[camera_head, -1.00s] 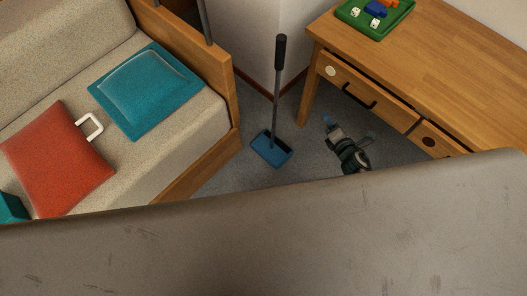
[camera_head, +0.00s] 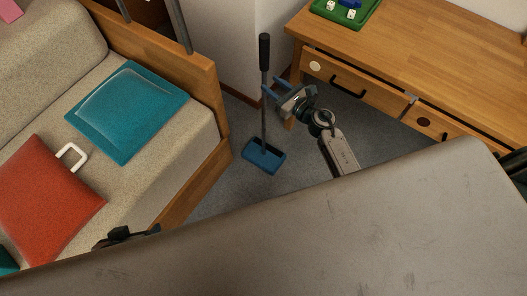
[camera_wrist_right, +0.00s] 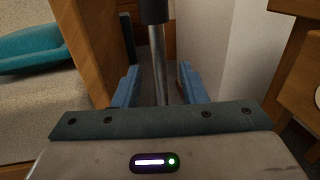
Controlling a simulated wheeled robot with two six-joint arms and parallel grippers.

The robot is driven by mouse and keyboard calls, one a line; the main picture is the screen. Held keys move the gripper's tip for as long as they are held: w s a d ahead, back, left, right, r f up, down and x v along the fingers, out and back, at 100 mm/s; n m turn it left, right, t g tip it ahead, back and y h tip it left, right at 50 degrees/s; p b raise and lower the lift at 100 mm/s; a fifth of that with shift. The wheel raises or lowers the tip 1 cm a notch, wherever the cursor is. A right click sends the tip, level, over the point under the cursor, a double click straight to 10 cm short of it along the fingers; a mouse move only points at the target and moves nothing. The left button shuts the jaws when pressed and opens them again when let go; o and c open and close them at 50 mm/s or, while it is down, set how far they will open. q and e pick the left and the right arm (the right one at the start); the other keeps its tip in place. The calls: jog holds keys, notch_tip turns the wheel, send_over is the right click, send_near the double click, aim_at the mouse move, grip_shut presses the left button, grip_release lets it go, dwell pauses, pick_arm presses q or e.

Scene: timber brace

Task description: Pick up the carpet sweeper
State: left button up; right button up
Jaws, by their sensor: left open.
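The carpet sweeper stands upright on the grey floor between the sofa and the desk, with a blue head (camera_head: 264,157), a grey pole (camera_head: 264,110) and a black grip (camera_head: 264,52). My right gripper (camera_head: 272,88) is open at the upper pole, just below the grip. In the right wrist view its blue fingers (camera_wrist_right: 159,82) lie on either side of the pole (camera_wrist_right: 158,55), with a gap on both sides; the black grip (camera_wrist_right: 154,10) is at the top. My left gripper (camera_head: 125,236) shows only partly beside the sofa, behind a grey surface, and is open.
The wooden desk (camera_head: 420,50) with drawers and a green tray (camera_head: 345,12) stands to the right. The sofa's wooden end (camera_head: 205,90) is close on the left, with teal (camera_head: 127,110) and red (camera_head: 45,205) cushions. A white wall corner (camera_head: 250,50) is behind the sweeper.

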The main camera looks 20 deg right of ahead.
aim_at(266, 80)
jog(key=x, duration=0.4)
jog(key=shift+w+a+r, duration=0.15)
jog(key=shift+w+r, duration=0.05)
grip_shut()
jog(key=shift+r, duration=0.15)
jog(key=shift+r+p, duration=0.1)
jog(key=shift+p, duration=0.2)
